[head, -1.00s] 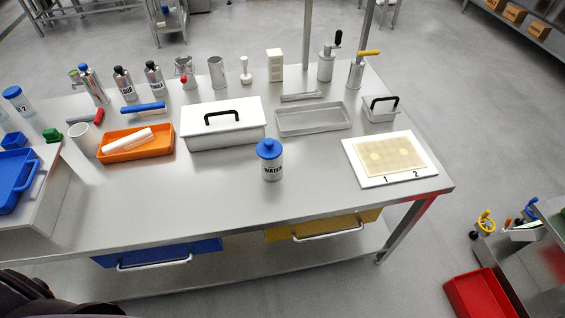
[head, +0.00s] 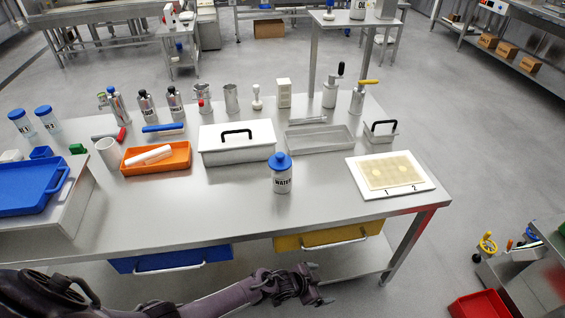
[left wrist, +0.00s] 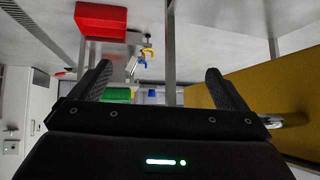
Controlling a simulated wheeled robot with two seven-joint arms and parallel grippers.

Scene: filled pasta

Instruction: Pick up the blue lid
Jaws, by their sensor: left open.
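The blue lid (head: 280,160) sits on top of the white bottle marked WATER (head: 282,181), which stands upright near the front middle of the steel table (head: 225,207). My left gripper (head: 318,283) is in front of the table, low, below and to the right of the bottle in the head view. In the left wrist view its two fingers (left wrist: 160,82) are spread with nothing between them. The lid does not show in the left wrist view. My right gripper is in neither view.
A white box with a black handle (head: 236,141), an orange tray (head: 173,161) and a white board marked 1 and 2 (head: 426,188) stand around the bottle. The table in front of the bottle is clear. A yellow drawer (head: 325,236) lies under the table edge by my gripper.

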